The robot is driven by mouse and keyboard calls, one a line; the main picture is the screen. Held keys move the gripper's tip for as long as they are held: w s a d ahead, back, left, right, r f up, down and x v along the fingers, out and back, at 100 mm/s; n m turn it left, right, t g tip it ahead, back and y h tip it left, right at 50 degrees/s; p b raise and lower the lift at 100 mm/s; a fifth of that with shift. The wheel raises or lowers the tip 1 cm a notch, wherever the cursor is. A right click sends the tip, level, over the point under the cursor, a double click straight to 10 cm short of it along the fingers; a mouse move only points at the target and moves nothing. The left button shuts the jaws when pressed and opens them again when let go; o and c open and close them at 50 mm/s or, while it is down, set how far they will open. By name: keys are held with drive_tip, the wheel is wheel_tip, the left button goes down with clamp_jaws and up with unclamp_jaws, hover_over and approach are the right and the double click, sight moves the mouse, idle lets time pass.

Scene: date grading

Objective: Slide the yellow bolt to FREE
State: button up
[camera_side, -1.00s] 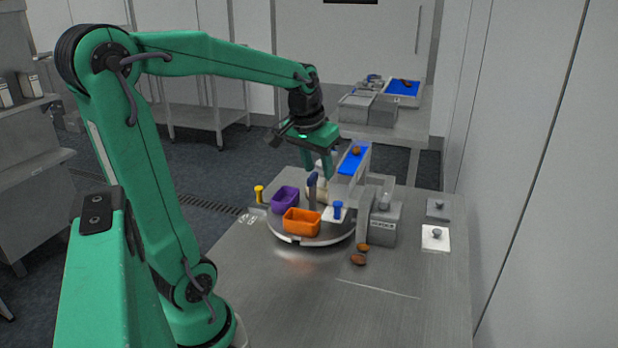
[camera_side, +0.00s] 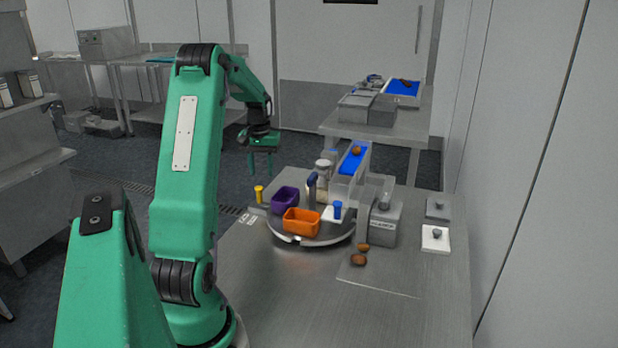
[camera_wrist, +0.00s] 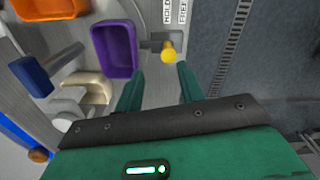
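The yellow bolt (camera_side: 259,194) stands upright at the left edge of the steel table, beside the turntable. In the wrist view its yellow knob (camera_wrist: 168,50) sits on a small metal plate, next to the printed labels HOLD (camera_wrist: 167,12) and FREE (camera_wrist: 183,11). My gripper (camera_side: 261,163) is above and behind the bolt in the side view, pointing down. In the wrist view its two green fingers (camera_wrist: 160,82) are spread with nothing between them, and the knob lies just beyond their tips.
The round turntable (camera_side: 291,238) carries a purple bin (camera_side: 285,198), an orange bin (camera_side: 301,222) and a dark-blue-topped handle (camera_side: 312,181). A blue belt (camera_side: 353,160) and a grey box (camera_side: 386,226) stand to the right. Two dates (camera_side: 359,260) lie on the table, whose front is clear.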

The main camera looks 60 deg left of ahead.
sight(259, 187)
drive_tip(key=shift+s+a+f, duration=0.45)
drive_tip(key=shift+a, duration=0.15)
drive_tip(key=shift+f, duration=0.1)
drive_tip(key=shift+f, duration=3.8)
clamp_jaws()
